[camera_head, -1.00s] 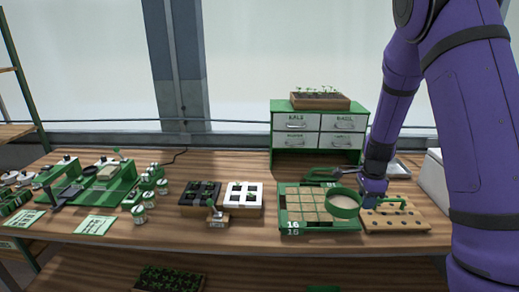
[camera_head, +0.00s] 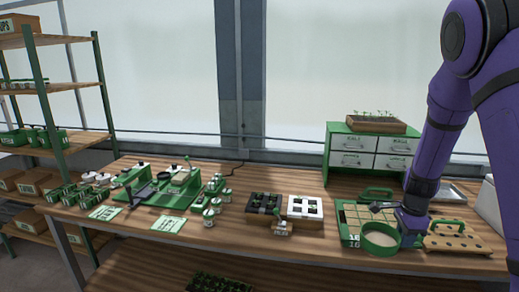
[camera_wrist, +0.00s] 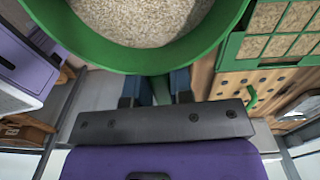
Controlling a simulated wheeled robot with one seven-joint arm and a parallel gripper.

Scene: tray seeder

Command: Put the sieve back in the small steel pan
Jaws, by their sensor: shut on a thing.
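The sieve (camera_head: 366,247) is a round green-rimmed ring with a pale mesh or fill inside; I cannot tell which. My gripper (camera_head: 399,232) is shut on it at its right side in the head view. The sieve is over the front part of the green seed tray (camera_head: 345,228). In the wrist view the sieve's green wall (camera_wrist: 110,52) fills the top, with my fingertips (camera_wrist: 157,90) on a green tab of it. A small steel pan (camera_head: 452,193) lies at the back right of the bench, partly behind my arm.
A wooden dibber board (camera_head: 465,240) with a green handle lies right of the tray. A green drawer cabinet (camera_head: 338,152) stands behind. A white box (camera_head: 488,205) is at the far right.

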